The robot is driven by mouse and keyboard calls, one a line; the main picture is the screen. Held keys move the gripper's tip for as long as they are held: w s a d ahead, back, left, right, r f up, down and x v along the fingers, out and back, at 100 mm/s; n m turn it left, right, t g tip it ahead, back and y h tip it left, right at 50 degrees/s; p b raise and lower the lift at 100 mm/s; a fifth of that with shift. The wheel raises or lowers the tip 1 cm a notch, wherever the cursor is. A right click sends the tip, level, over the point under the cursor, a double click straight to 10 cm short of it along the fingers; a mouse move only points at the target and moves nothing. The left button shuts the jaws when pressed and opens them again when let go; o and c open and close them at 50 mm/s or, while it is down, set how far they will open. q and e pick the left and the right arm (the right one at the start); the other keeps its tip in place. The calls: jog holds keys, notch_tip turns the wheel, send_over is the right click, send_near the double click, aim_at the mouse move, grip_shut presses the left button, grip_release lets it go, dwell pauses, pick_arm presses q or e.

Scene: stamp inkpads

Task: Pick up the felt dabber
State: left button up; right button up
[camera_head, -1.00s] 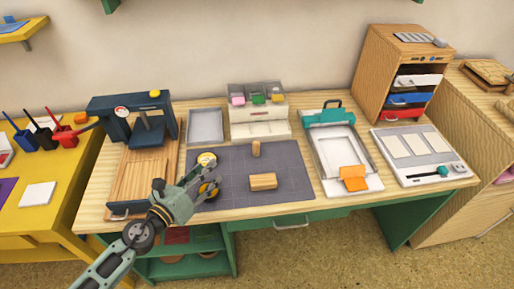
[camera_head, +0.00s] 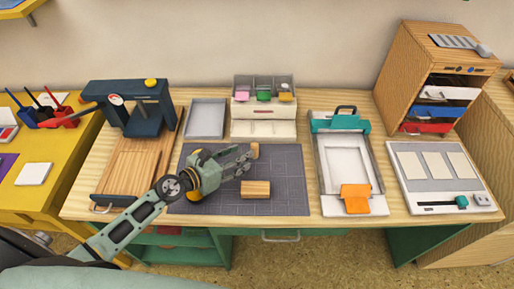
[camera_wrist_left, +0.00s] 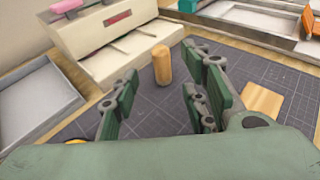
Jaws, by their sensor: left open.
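A small upright wooden cylinder (camera_head: 255,151), which looks like the felt dabber, stands on the dark grid mat (camera_head: 290,165) near its back edge. It also shows in the left wrist view (camera_wrist_left: 162,64), just beyond and between the spread fingers. My left gripper (camera_head: 246,161) is open and empty over the mat, its fingers pointing at the cylinder. In the left wrist view the gripper (camera_wrist_left: 165,90) has a clear gap between its fingers. I cannot tell whether a fingertip touches the cylinder. My right gripper is not in view.
A wooden block (camera_head: 256,189) lies on the mat close to the gripper's right side. A white drawer unit (camera_head: 264,128) stands behind the cylinder, a grey tray (camera_head: 206,118) to its left. A teal-clamped frame (camera_head: 346,155) stands right. The mat's right part is free.

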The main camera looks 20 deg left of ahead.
aim_at(255, 150)
pick_arm(q)
jog(key=x, duration=0.3)
jog(key=shift+w+d+f, duration=0.2)
jog(key=shift+w+f, duration=0.05)
jog(key=shift+f, duration=0.05)
jog(key=shift+x, duration=0.75)
jog(key=shift+s, duration=0.1)
jog(key=shift+c, duration=1.3)
jog(key=c, duration=0.8)
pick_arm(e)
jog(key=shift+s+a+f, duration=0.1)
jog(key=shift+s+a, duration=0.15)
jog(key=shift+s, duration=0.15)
